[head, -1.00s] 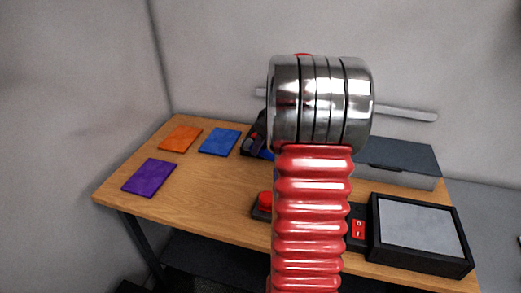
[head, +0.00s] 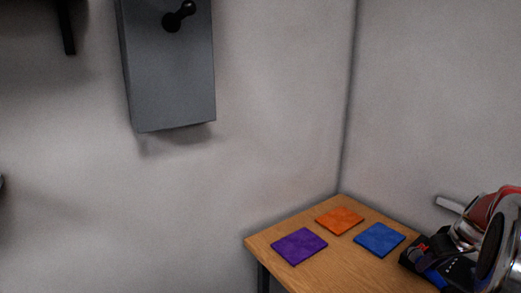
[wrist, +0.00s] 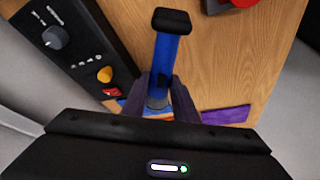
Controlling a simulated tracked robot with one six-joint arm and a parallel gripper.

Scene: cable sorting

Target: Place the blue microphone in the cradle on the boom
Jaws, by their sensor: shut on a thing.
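My gripper (wrist: 163,92) is shut on the blue microphone (wrist: 167,58) in the wrist view. The microphone is a blue cylinder with a black block-shaped end pointing away from me. Its near end is between the dark fingers, above the wooden table. In the head view my arm is at the right edge, and black and blue parts there overlap too much to tell apart clearly. I cannot make out a boom or a cradle in either view.
A wooden table (head: 330,262) carries a purple mat (head: 299,246), an orange mat (head: 339,221) and a blue mat (head: 380,239). A black control panel (wrist: 85,60) with a knob lies left in the wrist view. A grey box (head: 168,85) hangs on the wall.

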